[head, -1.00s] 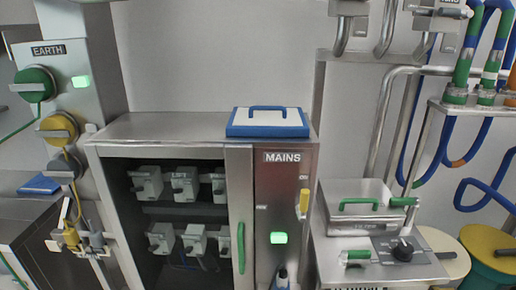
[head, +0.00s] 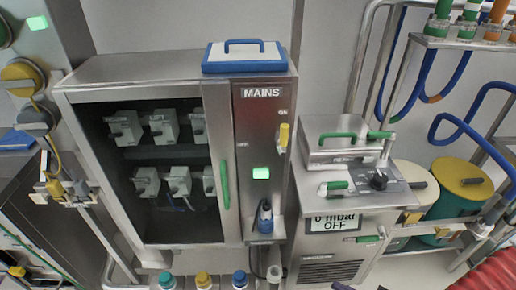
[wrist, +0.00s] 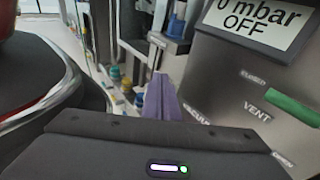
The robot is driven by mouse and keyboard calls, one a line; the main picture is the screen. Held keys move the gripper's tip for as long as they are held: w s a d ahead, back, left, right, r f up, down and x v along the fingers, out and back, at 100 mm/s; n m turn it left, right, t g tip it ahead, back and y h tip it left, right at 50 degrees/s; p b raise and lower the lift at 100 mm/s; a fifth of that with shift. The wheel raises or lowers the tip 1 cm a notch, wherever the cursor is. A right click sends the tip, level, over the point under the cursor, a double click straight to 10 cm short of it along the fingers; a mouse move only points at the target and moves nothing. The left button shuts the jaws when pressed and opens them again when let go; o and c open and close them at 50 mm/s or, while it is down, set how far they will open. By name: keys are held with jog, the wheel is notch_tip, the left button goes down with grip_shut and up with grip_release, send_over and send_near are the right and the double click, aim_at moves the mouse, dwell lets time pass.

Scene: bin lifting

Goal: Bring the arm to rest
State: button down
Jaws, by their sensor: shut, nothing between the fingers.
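My gripper (wrist: 160,95) shows in the wrist view as purple fingers held together, with nothing between them. It points toward the floor-level gap beside a grey unit with a display (wrist: 258,22) reading "0 mbar OFF". In the head view the same display (head: 334,223) is on the front of the unit at lower right.
The MAINS cabinet (head: 262,105) stands at centre, with a blue-edged lidded box (head: 245,66) on top. A green VENT handle (wrist: 292,107) is at right in the wrist view. Several coloured-cap bottles (head: 203,281) stand low in front.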

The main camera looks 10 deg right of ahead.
jog(key=w+a+r+n+g+h, duration=0.1)
jog(key=a+r+n+g+h, duration=0.25)
jog(key=r+n+g, duration=0.55)
jog(key=a+r+n+g+h, duration=0.3)
jog(key=r+n+g+h, duration=0.15)
jog(key=r+n, duration=0.9)
jog(key=w+a+r+n+t+h, duration=0.1)
jog(key=a+r+n+t, duration=0.1)
jog(key=a+r, duration=0.5)
jog(key=w+a+r+n+t, duration=0.1)
jog(key=a+r+n+t, duration=0.2)
jog(key=a+r, duration=0.4)
notch_tip(320, 180, up, 6)
jog(key=shift+f+n+t+h, duration=0.2)
jog(key=shift+n+t+h, duration=0.2)
jog(key=shift+t, duration=0.15)
jog(key=shift+a, duration=0.1)
